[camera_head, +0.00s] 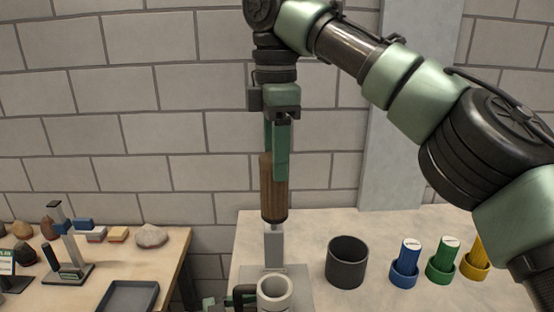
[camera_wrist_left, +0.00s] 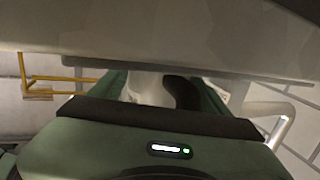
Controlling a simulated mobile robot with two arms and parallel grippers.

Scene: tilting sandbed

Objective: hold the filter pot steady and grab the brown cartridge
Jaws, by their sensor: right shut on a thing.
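The brown cartridge (camera_head: 273,190) hangs upright above the filter pot. My right gripper (camera_head: 277,150) points down and is shut on its upper part. The filter pot (camera_head: 275,292) is a pale grey, open-topped cylinder at the bottom edge of the head view; its lower part is cut off. My left gripper (camera_head: 222,303) shows partly at the pot's left side. In the left wrist view a pale rounded surface and a dark piece (camera_wrist_left: 183,92) lie between the left fingers (camera_wrist_left: 160,92); whether they are closed on it I cannot tell.
A grey stand (camera_head: 274,245) rises behind the pot. A dark empty cup (camera_head: 347,262) stands to the right, then blue (camera_head: 405,266), green (camera_head: 440,262) and yellow (camera_head: 474,262) cartridges in matching holders. A separate table at left holds stones and a tray (camera_head: 128,297).

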